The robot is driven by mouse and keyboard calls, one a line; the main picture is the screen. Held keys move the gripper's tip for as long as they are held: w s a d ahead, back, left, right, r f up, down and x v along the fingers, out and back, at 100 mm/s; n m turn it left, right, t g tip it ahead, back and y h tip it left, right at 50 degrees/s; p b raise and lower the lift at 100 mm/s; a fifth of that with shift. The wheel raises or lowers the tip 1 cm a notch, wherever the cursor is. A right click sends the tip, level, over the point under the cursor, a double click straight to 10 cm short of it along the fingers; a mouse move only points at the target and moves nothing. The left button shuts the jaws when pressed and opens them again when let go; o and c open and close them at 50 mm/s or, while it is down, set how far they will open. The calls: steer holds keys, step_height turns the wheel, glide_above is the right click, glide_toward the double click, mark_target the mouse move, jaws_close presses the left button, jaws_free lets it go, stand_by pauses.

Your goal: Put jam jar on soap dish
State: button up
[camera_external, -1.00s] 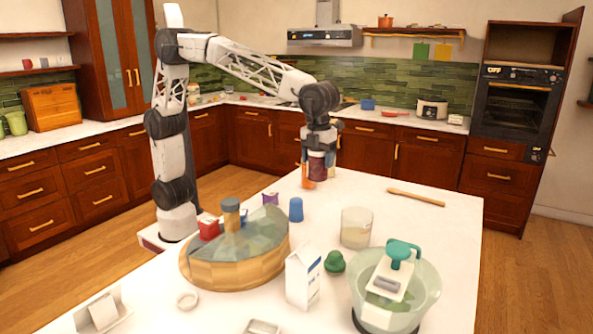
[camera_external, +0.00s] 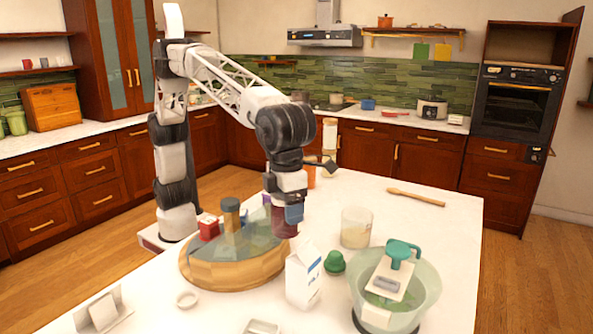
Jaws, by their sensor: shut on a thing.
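My gripper (camera_external: 286,209) is shut on a dark purple-red jar (camera_external: 284,226), which I take to be the jam jar. It holds the jar upright over the middle of the island counter, just behind the milk carton and at the right end of the half-round wooden board. Whether the jar's base is clear of things behind it cannot be told. A small grey rectangular dish (camera_external: 263,327), likely the soap dish, lies at the bottom edge of the picture, partly cut off. It is nearer the camera than the gripper.
A white milk carton (camera_external: 303,275) stands between the jar and the camera. The wooden board (camera_external: 232,275) with a glassy cover is to the left. A green lid-like thing (camera_external: 334,262), a glass (camera_external: 356,228), a green bowl (camera_external: 420,295) and a white ring (camera_external: 187,300) stand around.

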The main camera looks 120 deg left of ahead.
steer(key=d+m, duration=0.2)
steer(key=d, duration=1.1)
step_height(320, 180, down, 12)
steer(key=shift+s+a, duration=0.2)
steer(key=shift+a, duration=0.05)
steer(key=shift+f, duration=2.45)
steer(key=shift+f, duration=2.45)
steer(key=shift+f, duration=0.6)
